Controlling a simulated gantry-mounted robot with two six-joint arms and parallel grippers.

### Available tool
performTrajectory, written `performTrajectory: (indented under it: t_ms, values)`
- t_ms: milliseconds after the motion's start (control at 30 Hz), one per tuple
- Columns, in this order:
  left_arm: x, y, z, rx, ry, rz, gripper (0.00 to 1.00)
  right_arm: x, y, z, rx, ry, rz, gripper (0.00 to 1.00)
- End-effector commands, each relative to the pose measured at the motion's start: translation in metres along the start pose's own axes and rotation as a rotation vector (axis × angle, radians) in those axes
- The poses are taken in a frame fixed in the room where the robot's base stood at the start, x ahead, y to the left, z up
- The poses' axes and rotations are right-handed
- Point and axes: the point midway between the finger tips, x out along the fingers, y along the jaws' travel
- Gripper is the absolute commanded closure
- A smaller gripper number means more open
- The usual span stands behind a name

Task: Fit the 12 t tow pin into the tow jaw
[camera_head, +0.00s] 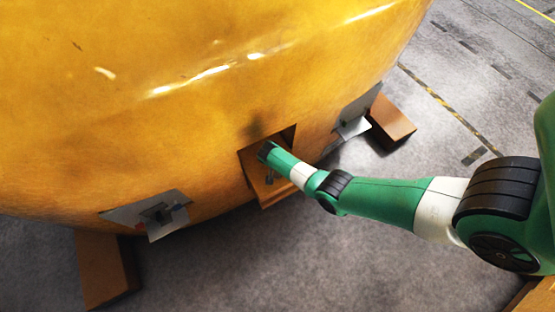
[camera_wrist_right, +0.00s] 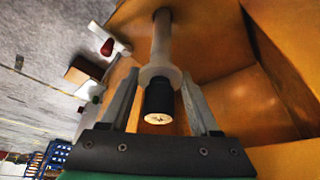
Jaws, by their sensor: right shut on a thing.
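The tow pin (camera_wrist_right: 159,85) shows in the right wrist view as a grey shaft with a wide collar and a black, bright-faced near end. My right gripper (camera_wrist_right: 161,76) is shut on the pin, with one finger on each side of it around the collar and black end. The pin's far end is close to an orange wall; I cannot tell whether it is in a hole. The tow jaw (camera_head: 262,190) is an orange recess in the yellow casting, and my right gripper (camera_head: 268,158) is inside its opening in the head view. My left gripper is not in view.
The large yellow casting (camera_head: 200,120) fills the upper left. Grey plates with brackets sit on it to the left (camera_head: 120,216) and right (camera_head: 352,112) of the jaw. Orange-brown blocks (camera_head: 105,270) stand near its base. The grey floor (camera_head: 300,265) in front is clear.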

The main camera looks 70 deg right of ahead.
Motion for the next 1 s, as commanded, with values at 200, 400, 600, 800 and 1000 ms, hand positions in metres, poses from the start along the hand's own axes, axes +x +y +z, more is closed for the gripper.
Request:
performTrajectory:
  t_ms: [200, 400, 600, 800, 1000]
  values:
    - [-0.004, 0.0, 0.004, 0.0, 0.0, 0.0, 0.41, 0.005, -0.002, 0.001, 0.001, 0.004, -0.004, 1.0]
    - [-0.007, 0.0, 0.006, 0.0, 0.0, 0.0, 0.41, 0.009, -0.002, 0.003, 0.001, 0.004, -0.004, 1.0]
    - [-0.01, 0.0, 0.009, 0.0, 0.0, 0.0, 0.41, 0.014, -0.002, 0.004, 0.001, 0.004, -0.004, 1.0]
    - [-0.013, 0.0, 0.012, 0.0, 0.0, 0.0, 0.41, 0.019, -0.002, 0.007, 0.001, 0.003, -0.003, 1.0]
    - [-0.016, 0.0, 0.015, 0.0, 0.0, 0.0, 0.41, 0.024, -0.001, 0.009, 0.001, 0.003, -0.003, 1.0]
